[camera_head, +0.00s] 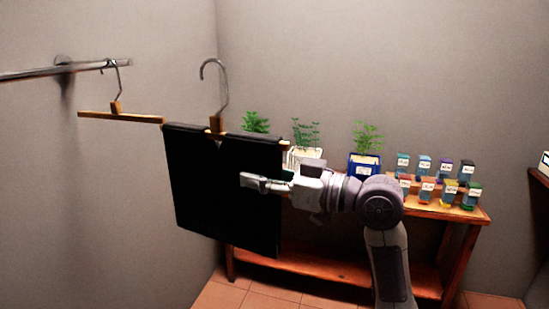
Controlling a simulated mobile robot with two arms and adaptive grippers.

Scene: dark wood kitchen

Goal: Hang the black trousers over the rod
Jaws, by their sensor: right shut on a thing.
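The black trousers (215,205) hang folded over a wooden hanger (217,125) with a metal hook (214,68). My right gripper (246,180) is shut on the trousers at the right part of their front and holds them up in the air. The hanger's hook is free, to the right of the metal rod (90,67) and apart from it. The rod sticks out from the left wall. An empty wooden hanger (118,114) hangs on the rod near its end. My left gripper is not in view.
A wooden shelf table (450,213) stands behind the arm. It bears potted plants (365,150) and several small labelled jars (445,170). The wall between the rod's end and the trousers' hook is bare.

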